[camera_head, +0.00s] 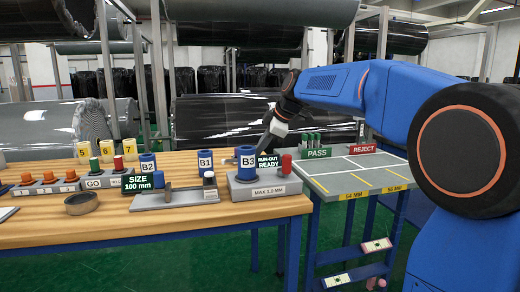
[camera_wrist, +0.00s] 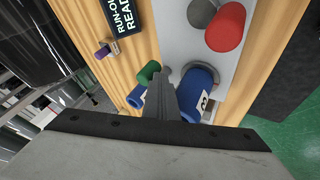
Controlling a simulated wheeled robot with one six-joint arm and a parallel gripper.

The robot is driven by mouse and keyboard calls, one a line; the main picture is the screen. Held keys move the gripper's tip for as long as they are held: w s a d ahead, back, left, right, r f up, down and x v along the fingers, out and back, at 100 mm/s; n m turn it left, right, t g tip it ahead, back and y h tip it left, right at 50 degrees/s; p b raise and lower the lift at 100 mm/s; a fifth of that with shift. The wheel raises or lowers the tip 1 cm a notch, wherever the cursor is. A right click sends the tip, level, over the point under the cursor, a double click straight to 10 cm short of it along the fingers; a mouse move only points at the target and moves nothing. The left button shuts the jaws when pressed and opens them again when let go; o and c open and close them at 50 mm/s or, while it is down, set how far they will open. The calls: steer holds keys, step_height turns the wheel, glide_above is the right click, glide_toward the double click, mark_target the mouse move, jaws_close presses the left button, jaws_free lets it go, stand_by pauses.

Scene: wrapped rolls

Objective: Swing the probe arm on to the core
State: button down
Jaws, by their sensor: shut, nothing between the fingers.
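The run-out gauge has a grey base (camera_head: 264,192) marked MAX 3.0 MM at the table's right end. The blue core B3 (camera_head: 246,163) stands upright on it; in the wrist view the core (camera_wrist: 196,92) is just right of my fingers. My gripper (camera_head: 264,150) is shut and empty, close above and behind the core; its tips also show in the wrist view (camera_wrist: 161,80). A green knob (camera_wrist: 148,72) is just beyond the fingertips; I cannot tell whether it belongs to the probe arm or whether they touch. The probe arm itself is not clearly seen.
A RUN-OUT READY display (camera_head: 268,161) and a red knob (camera_head: 286,163) stand beside the core. The PASS/REJECT table (camera_head: 350,183) is to the right.

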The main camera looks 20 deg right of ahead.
steer(key=w+n+g+y, duration=0.1)
steer(key=n, duration=0.1)
steer(key=w+d+n+y, duration=0.1)
steer(key=shift+w+d+f+n+g, duration=0.1)
steer(key=shift+w+d+n+g, duration=0.1)
steer(key=shift+n+g, duration=0.2)
steer(key=n, duration=0.1)
steer(key=w+n+g, duration=0.1)
steer(key=shift+w+d+n+y, duration=0.15)
steer(key=shift+w+n+y, duration=0.15)
steer(key=shift+n+y, duration=0.1)
steer(key=n+g, duration=0.1)
steer(key=w+n+g, duration=0.1)
steer(key=shift+w+n, duration=0.25)
steer(key=shift+n, duration=0.05)
steer(key=shift+w+a, duration=0.15)
steer(key=shift+w, duration=0.35)
steer(key=shift+w+a, duration=0.15)
steer(key=shift+w, duration=0.35)
steer(key=shift+w+a+r, duration=0.1)
steer(key=shift+w+r, duration=0.1)
steer(key=shift+r, duration=0.15)
